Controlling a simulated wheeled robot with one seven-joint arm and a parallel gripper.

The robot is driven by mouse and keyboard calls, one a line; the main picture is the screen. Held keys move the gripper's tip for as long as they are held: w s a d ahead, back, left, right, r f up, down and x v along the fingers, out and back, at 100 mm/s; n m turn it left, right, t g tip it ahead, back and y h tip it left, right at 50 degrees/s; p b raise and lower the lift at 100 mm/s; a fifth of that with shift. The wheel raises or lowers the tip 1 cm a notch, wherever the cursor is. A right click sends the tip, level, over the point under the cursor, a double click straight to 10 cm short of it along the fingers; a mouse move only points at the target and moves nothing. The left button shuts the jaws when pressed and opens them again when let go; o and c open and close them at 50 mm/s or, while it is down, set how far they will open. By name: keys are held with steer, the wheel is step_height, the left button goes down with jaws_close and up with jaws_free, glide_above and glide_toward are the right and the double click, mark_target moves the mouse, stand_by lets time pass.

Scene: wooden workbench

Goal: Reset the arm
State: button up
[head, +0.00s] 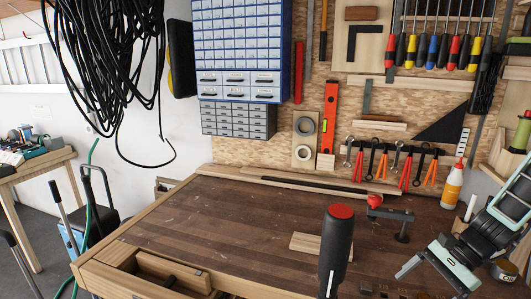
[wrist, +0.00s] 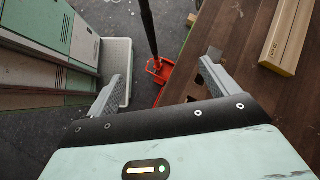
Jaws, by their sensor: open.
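My gripper (head: 432,280) is at the lower right of the head view, at the right end of the workbench (head: 215,215). Its pale green body and grey fingers tilt down to the left. In the wrist view my gripper (wrist: 152,85) has its two metal fingers wide apart with nothing between them. The floor and the edge of the bench show beyond the fingers.
A red-knobbed clamp (head: 390,212) and a glue bottle (head: 453,187) are near my arm. The bench's left half is mostly clear. In the wrist view, a red object (wrist: 163,70) is on the floor.

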steer(key=s+a+r+n+t+h, duration=0.1)
steer(key=s+a+r+n+h, duration=0.2)
steer(key=r+n, duration=0.35)
steer(key=s+a+r+n+t+h, duration=0.2)
steer(key=a+r+n+h, duration=0.1)
steer(key=r+n+h, duration=0.4)
steer(key=s+a+n+g+y, duration=0.1)
steer(key=s+a+n, duration=0.3)
steer(key=a, duration=0.5)
steer(key=s+a+r+n+g+y, duration=0.1)
steer(key=s+a+n, duration=0.4)
steer(key=s+a, duration=0.4)
steer(key=shift+a+g, duration=0.15)
steer(key=shift+g, duration=0.25)
